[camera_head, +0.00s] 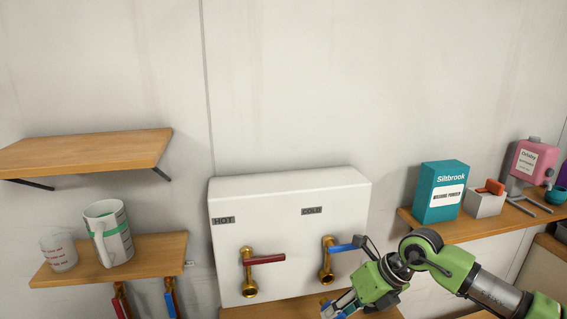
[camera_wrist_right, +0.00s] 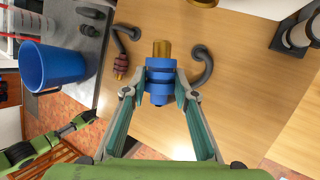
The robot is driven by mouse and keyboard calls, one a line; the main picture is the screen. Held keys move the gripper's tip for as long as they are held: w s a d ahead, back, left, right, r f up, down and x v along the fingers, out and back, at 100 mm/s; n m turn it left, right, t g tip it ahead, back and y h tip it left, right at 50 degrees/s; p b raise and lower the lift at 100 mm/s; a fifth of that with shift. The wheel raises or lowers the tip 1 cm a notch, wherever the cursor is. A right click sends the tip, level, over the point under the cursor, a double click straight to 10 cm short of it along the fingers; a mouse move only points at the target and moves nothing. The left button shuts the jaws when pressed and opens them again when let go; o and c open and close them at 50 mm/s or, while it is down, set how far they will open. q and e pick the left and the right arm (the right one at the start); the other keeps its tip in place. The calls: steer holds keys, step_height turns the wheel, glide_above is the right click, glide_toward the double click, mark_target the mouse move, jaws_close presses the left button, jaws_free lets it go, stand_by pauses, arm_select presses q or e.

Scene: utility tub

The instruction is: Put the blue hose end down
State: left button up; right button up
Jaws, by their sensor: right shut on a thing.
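The blue hose end (camera_wrist_right: 160,92) has a blue collar and a brass tip. My right gripper (camera_wrist_right: 160,82) is shut around it, above a wooden surface (camera_wrist_right: 235,110) in the right wrist view. In the head view my right gripper (camera_head: 343,302) is low, below the white panel, with a bit of blue at its fingers; the bottom edge cuts it off. A green arm with a dark gripper (camera_wrist_right: 82,121), seemingly my left, shows at the lower left of the wrist view, too small to read its fingers.
A grey curved hook (camera_wrist_right: 204,66) and a dark bent piece with a reddish end (camera_wrist_right: 122,60) are near the hose end. A blue bucket (camera_wrist_right: 50,66) stands at the left. The white panel (camera_head: 290,225) carries a red-handled tap (camera_head: 262,260) and a blue-handled tap (camera_head: 328,262).

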steer(key=s+a+f+n+g+h+b, duration=0.25)
steer(key=s+n+g, duration=0.7)
steer(key=n, duration=0.65)
steer(key=s+d+n+t+h+b, duration=0.1)
steer(key=s+d+n+h, duration=0.3)
steer(key=n, duration=0.4)
steer(key=s+d+r+n+t+h+b, duration=0.1)
steer(key=s+d+n+t+h, duration=0.1)
steer(key=s+d+n+h, duration=0.2)
steer(key=s+n, duration=0.2)
steer(key=n, duration=0.2)
steer(key=shift+d+r+n, duration=0.15)
steer(key=shift+r+n, duration=0.05)
steer(key=shift+n, duration=0.2)
